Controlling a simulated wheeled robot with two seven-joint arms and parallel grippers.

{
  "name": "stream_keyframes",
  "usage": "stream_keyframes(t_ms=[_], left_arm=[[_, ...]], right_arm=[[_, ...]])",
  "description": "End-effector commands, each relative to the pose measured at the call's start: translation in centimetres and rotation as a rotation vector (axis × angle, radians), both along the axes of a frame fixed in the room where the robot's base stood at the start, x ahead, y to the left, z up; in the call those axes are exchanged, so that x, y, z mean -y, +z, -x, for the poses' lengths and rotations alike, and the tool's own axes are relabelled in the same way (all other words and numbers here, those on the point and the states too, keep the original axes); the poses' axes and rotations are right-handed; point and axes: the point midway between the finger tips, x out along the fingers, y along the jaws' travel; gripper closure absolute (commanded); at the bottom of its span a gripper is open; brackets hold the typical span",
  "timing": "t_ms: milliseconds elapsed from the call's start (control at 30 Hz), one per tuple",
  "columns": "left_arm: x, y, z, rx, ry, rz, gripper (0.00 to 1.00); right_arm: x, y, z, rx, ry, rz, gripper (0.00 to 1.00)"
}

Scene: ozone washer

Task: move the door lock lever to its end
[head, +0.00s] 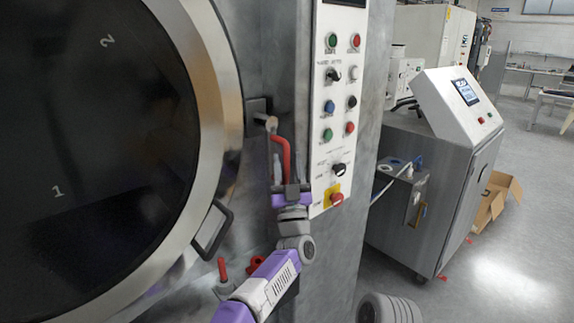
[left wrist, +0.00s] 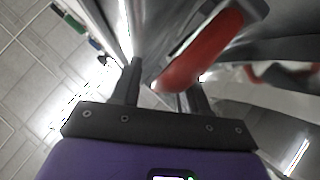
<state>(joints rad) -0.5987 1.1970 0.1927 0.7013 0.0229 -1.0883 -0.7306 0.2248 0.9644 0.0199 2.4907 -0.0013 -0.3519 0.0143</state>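The door lock lever (head: 285,148) is a bent red handle on a metal pivot, on the grey front to the right of the round door. It hangs downward in the head view. My left gripper (head: 286,168) reaches up from below, with its fingers around the lower part of the lever. In the left wrist view the red lever (left wrist: 205,50) comes down from the upper right, and its end lies between the dark fingers of the left gripper (left wrist: 162,82). The fingers stand apart, with gaps visible beside the lever. I cannot tell whether either touches it. My right gripper is not in view.
The large round door (head: 90,130) with its metal rim fills the left. A black door handle (head: 213,232) is below the lever. A control panel (head: 340,100) with buttons stands close to the right. Red valve handles (head: 222,268) are low down. A grey cabinet (head: 430,190) is farther right.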

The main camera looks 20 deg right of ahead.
Motion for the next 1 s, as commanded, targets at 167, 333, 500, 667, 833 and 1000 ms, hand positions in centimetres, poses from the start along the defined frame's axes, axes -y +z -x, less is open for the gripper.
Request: stream_keyframes(t_ms=[167,333,500,667,833,1000], left_arm=[[-0.1,0.0,-0.1,0.0,0.002,0.001,0.56],[-0.1,-0.2,0.1,0.0,0.002,0.001,0.56],[-0.2,-1.0,0.7,-0.001,0.001,0.0,0.56],[-0.4,-2.3,1.9,-0.002,0.001,-0.001,0.56],[-0.5,-3.8,3.2,-0.002,0.001,0.0,0.56],[-0.6,-5.0,4.3,-0.001,0.001,0.001,0.56]], right_arm=[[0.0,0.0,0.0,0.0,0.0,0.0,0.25],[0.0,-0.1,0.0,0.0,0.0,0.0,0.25],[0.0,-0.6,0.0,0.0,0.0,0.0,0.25],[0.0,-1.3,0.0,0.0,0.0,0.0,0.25],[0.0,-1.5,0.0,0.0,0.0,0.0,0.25],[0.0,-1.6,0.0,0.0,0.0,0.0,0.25]])
